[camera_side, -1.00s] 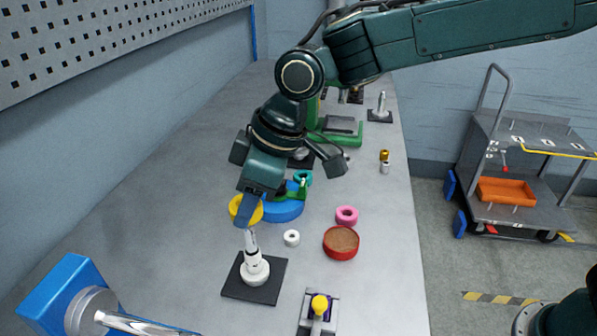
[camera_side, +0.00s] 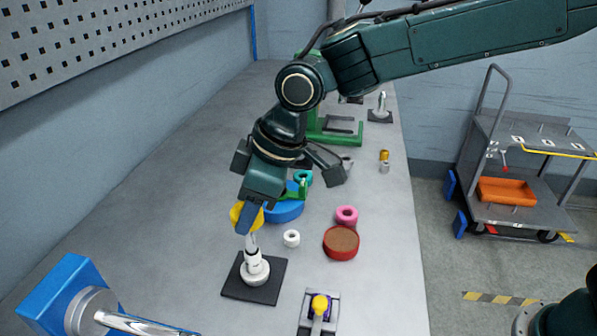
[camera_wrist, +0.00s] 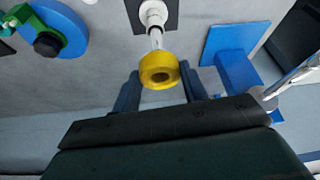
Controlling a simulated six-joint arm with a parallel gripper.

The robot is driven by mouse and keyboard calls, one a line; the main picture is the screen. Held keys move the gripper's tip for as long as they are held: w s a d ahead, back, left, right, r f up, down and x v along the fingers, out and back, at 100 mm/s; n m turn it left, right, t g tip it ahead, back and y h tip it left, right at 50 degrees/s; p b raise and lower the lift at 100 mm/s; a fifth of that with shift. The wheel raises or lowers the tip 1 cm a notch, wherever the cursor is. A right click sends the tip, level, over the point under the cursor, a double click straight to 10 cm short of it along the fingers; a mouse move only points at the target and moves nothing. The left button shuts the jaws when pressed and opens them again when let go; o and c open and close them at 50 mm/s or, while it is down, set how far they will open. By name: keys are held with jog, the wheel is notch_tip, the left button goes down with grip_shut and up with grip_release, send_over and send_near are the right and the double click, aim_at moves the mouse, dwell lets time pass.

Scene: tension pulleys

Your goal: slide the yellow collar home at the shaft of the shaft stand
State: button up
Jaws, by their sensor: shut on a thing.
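The yellow collar (camera_side: 237,213) is held between the blue fingers of my gripper (camera_side: 248,220). In the wrist view the collar (camera_wrist: 160,66) sits between my gripper's fingers (camera_wrist: 161,88), with its bore facing the camera. The shaft stand (camera_side: 255,268) stands upright on a black square plate (camera_side: 240,290), white at its base with a bright metal shaft (camera_side: 251,243). The collar is at the height of the shaft's top or just above it. In the wrist view the shaft (camera_wrist: 155,38) runs up to behind the collar. I cannot tell whether its tip is inside the bore.
A white ring (camera_side: 291,238), a pink ring (camera_side: 346,215) and a red round container (camera_side: 341,243) lie right of the stand. A blue disc (camera_side: 285,208) is behind it. A blue block with a metal rod (camera_side: 65,300) is front left.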

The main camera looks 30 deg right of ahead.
jog(key=shift+f, duration=3.65)
dwell(1.4)
jog(key=o, duration=1)
jog(key=shift+o, duration=0.3)
jog(key=shift+r, duration=0.1)
jog(key=shift+r, duration=0.15)
jog(key=v, duration=1.3)
jog(key=shift+s+r, duration=0.15)
jog(key=shift+r, duration=0.1)
jog(key=shift+d, duration=0.15)
